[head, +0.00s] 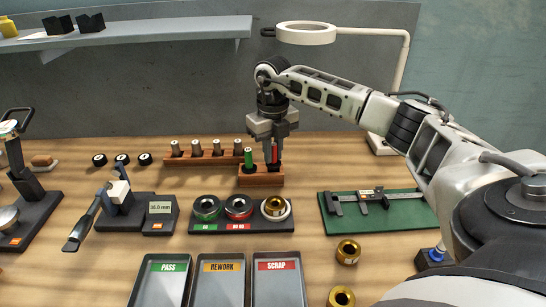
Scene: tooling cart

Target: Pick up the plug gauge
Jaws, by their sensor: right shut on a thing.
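A small reddish-brown wooden block (260,179) stands mid-table in the head view. A green-handled plug gauge (249,158) stands upright in its left side. A red-handled plug gauge (274,154) is at its right side, partly hidden by my fingers. My right gripper (273,160) points straight down over the block's right side and is shut on the red-handled gauge. I cannot tell whether that gauge is seated in the block or slightly raised. My left gripper is not in view.
A rack of several cylinders (205,158) stands behind left. In front are a dark ring tray (215,226), PASS (157,284), REWORK (219,287) and SCRAP (278,287) trays. A caliper lies on a green mat (400,221) at right. A lamp ring (306,34) hangs above.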

